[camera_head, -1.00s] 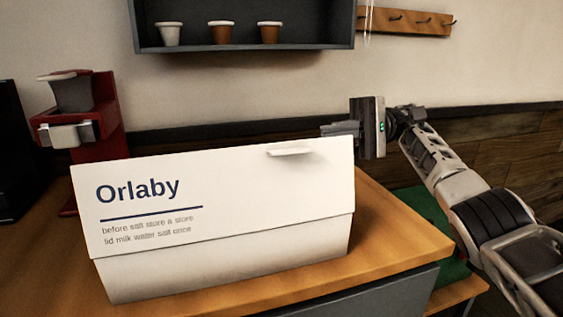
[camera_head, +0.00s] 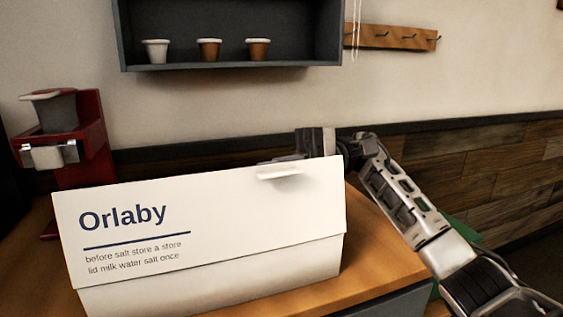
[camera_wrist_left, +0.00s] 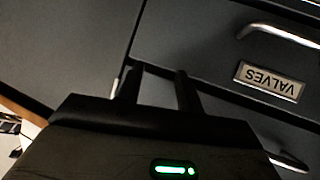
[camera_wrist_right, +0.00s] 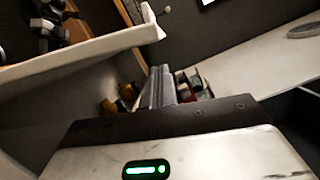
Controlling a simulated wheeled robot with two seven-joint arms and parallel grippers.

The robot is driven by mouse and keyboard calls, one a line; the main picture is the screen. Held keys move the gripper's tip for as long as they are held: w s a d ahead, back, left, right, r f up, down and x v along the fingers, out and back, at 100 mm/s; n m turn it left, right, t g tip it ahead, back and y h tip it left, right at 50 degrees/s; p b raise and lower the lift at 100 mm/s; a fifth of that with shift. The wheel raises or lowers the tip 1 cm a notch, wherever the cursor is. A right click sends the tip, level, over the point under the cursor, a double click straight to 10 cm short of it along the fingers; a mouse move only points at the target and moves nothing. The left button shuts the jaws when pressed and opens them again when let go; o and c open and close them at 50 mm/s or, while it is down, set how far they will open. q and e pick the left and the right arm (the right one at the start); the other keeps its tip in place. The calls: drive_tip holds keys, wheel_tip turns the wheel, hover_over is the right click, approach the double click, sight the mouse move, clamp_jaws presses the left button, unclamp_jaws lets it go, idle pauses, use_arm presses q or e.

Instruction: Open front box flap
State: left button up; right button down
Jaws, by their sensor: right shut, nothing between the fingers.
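The white box (camera_head: 210,285) stands on the wooden counter. Its front flap (camera_head: 220,215), printed "Orlaby", has a small tab (camera_head: 280,173) near its upper right edge. My right gripper (camera_head: 280,160) is shut and empty, just behind the flap's top edge near the tab; whether it touches is unclear. The right wrist view shows its fingers (camera_wrist_right: 165,85) together, with a white panel (camera_wrist_right: 85,45) at upper left and small coloured items (camera_wrist_right: 120,103) beyond them. My left gripper (camera_wrist_left: 158,85) is open and empty in front of grey drawers. The head view hides the box's inside.
A red brewer (camera_head: 75,150) stands at the back left. A dark shelf with small pots (camera_head: 209,50) and a hook rail (camera_head: 390,36) hang on the wall. Bare counter (camera_head: 375,240) lies right of the box.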

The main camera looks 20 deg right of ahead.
sight(292, 169)
use_arm(q)
drive_tip(key=shift+r, duration=0.15)
use_arm(e)
drive_tip(key=shift+s+d+r, duration=0.1)
drive_tip(key=shift+s+r, duration=0.05)
drive_tip(key=shift+s, duration=0.45)
drive_tip(key=shift+s+r, duration=0.1)
drive_tip(key=shift+s, duration=0.45)
